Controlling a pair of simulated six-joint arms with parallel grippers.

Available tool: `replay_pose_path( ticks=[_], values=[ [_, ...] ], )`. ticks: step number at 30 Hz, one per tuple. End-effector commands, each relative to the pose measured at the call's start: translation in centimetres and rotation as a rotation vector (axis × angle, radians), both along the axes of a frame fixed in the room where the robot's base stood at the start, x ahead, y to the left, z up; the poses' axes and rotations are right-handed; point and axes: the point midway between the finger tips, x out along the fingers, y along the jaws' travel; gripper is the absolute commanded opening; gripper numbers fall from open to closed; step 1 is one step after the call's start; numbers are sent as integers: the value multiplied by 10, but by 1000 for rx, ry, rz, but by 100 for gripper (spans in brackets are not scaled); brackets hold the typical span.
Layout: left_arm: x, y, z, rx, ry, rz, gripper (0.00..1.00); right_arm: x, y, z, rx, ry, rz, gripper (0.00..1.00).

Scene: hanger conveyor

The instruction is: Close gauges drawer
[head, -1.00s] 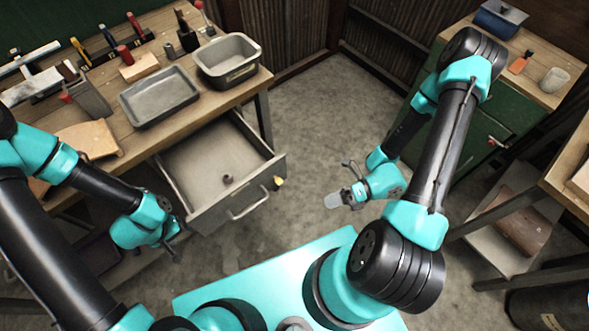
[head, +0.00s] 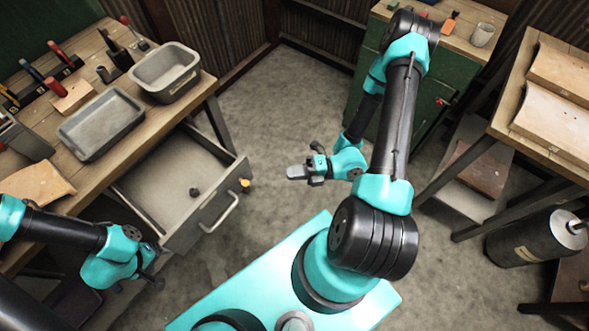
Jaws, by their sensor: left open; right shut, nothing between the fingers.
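The drawer (head: 158,182) stands pulled out from under the wooden workbench on the left. Its front has a bar handle (head: 221,213), and a yellow tag (head: 245,183) sits at its right corner. No readable label shows that it is the gauges drawer. A small dark round piece (head: 194,192) lies inside it. My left gripper (head: 155,270) is open, low and just left of the drawer's near front corner, apart from the handle. My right gripper (head: 302,172) is shut and empty over open floor, right of the drawer front.
A grey tray (head: 100,125) and a deeper grey bin (head: 166,72) stand on the workbench (head: 145,143), with several tools behind. A green cabinet (head: 420,110) is at the back right. A side table with tan slabs and a dark cylinder (head: 522,243) are at right. Floor before the drawer is clear.

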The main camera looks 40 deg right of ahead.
Motion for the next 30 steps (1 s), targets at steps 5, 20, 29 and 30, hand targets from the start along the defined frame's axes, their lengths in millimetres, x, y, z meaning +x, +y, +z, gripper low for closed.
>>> replay_pose_path(
  ticks=[5, 20, 29, 30],
  values=[
    [0, 0, 0, 0, 0, 0, 74, 13, 25, 0, 2, 1, 5, 0],
    [0, 0, 0, 0, 0, 0, 74, 58, 72, 0, -1, -3, 3, 0],
    [0, 0, 0, 0, 0, 0, 74, 74, 76, 0, -1, 0, 0, 0],
    [0, 0, 0, 0, 0, 0, 74, 74, 76, 0, -1, 0, 0, 0]
  ],
)
